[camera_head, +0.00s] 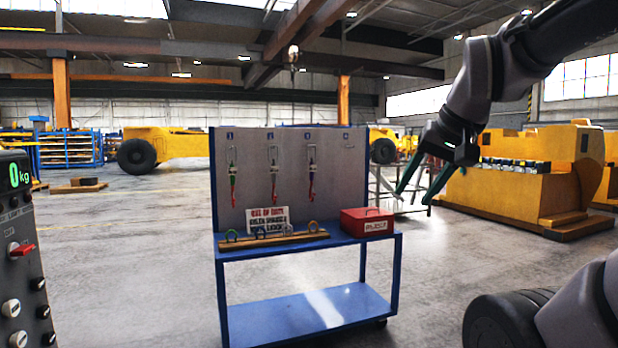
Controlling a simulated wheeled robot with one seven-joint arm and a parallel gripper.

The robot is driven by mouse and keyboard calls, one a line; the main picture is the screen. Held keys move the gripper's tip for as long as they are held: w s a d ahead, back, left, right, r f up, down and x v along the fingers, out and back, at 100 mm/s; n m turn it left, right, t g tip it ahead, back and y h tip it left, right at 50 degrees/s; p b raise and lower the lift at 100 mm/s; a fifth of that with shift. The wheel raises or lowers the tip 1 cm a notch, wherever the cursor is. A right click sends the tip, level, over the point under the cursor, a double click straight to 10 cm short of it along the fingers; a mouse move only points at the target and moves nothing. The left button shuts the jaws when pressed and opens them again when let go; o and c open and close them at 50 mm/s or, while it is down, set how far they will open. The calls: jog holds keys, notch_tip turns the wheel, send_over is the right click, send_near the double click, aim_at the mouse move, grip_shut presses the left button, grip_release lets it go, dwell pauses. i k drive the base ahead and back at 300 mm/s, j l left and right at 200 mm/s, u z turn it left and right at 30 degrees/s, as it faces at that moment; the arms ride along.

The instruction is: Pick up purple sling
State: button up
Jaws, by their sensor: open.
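Three slings hang in a row on the upright grey panel of a blue trolley. The rightmost, a thin purple sling (311,165) with red at its lower end, hangs under the third number plate. To its left hang a sling with red and green parts (274,175) and a green sling (232,175). The slings are small in view, so their colours are hard to separate. My gripper (412,199) is open and empty, its green fingers pointing down, to the right of the trolley in the picture and apart from the slings.
The blue trolley (305,318) has a top shelf with a red box (367,222), a lettered sign (267,219) and a wooden bar with several coloured rings (275,241). The fourth panel place looks empty. A control box (20,262) reading 0 kg stands at left. Yellow castings (550,175) stand at right.

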aim_at(312, 167)
jog(key=i+l, duration=0.15)
jog(key=i, duration=0.35)
jog(key=i+l+u, duration=0.15)
jog(key=i, duration=0.35)
jog(key=i+l, duration=0.2)
jog(key=i, duration=0.3)
jog(key=i+l+u, duration=0.15)
jog(key=i, duration=0.3)
jog(key=i+l, duration=0.1)
jog(key=i, duration=0.4)
jog(key=i+l+u, duration=0.1)
jog(key=i, duration=0.35)
jog(key=i+l, duration=0.2)
jog(key=i, duration=0.3)
jog(key=i+l+u, duration=0.1)
jog(key=i, duration=0.35)
